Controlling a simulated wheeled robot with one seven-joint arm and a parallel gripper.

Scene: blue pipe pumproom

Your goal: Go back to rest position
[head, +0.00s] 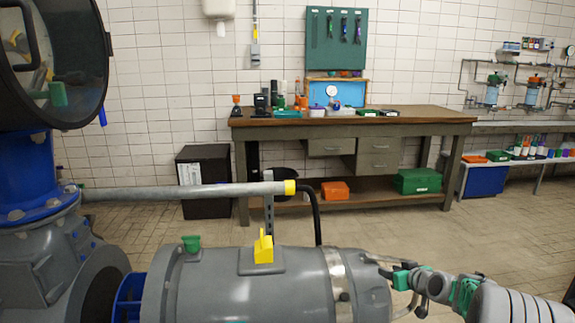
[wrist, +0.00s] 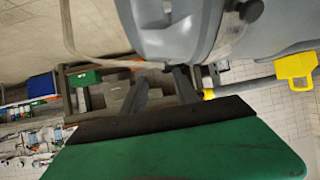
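My gripper (head: 394,280) is at the lower right in the head view, by the end of a large grey motor housing (head: 250,285). I cannot tell whether it touches the housing. In the wrist view, the two dark fingers of my gripper (wrist: 161,78) stand apart with nothing seen between them. The gripper's green body fills the bottom of that view. The grey housing (wrist: 180,28) also shows close by at the top of the wrist view.
A grey pipe with a yellow end (head: 230,190) runs above the housing, which carries a yellow block (head: 263,248). A blue-and-grey valve body (head: 35,190) stands left. A workbench (head: 350,121) is against the far wall. Open tiled floor (head: 480,235) lies between.

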